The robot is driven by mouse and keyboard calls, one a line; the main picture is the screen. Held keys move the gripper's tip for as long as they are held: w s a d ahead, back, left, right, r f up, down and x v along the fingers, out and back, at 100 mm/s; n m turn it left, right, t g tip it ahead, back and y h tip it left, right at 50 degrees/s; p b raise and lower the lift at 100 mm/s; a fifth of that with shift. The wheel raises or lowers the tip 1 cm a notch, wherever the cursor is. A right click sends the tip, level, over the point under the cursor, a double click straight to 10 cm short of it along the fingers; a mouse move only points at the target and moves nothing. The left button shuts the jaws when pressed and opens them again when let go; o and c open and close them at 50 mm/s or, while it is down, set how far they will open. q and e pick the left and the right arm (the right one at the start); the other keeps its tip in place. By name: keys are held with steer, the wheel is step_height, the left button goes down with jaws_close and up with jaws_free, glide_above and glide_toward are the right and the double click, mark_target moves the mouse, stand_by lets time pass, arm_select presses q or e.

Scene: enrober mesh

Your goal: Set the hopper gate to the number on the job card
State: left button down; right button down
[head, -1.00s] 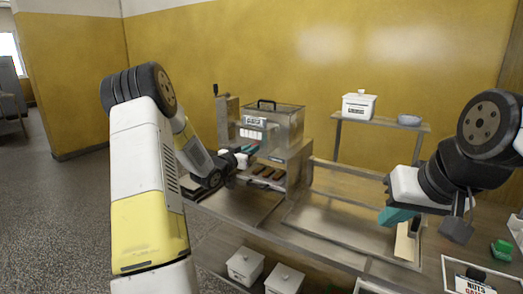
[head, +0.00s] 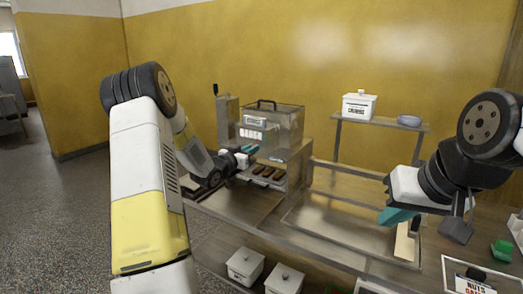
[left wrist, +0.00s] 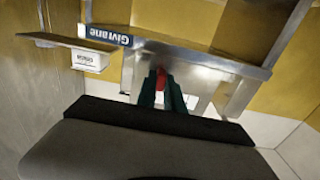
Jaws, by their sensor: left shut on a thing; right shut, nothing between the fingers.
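The enrober machine with its clear hopper (head: 283,128) stands at the back left of the bench in the head view. My left gripper (head: 247,151) is at the machine's front left, just below the white label on the hopper. In the left wrist view, its teal fingers (left wrist: 162,95) are shut on a small red part (left wrist: 161,79), probably the gate's handle. The gate's scale and setting cannot be read. The job card (head: 474,283) lies at the lower right; "NUTS" shows, the rest is cut off. My right gripper (head: 398,216) is shut and empty above the bench.
Several brown bars (head: 266,173) lie under the hopper. A lidded white box (head: 359,106) and a bowl (head: 409,120) stand on a raised shelf. Two lidded white tubs (head: 245,265) sit below the bench. A green object (head: 502,250) lies at the right.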

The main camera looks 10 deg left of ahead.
arm_select(q)
steer(key=shift+a, duration=0.1)
steer(key=a, duration=0.2)
steer(key=w+a, duration=0.1)
steer(key=a, duration=0.1)
steer(key=w+a, duration=0.1)
steer(key=a, duration=0.1)
steer(key=shift+w, duration=0.1)
steer(key=c, duration=1.4)
jaws_free()
steer(key=shift+c, duration=0.2)
glide_toward(244, 142)
steer(key=shift+v, duration=1)
steer(key=shift+a, duration=0.1)
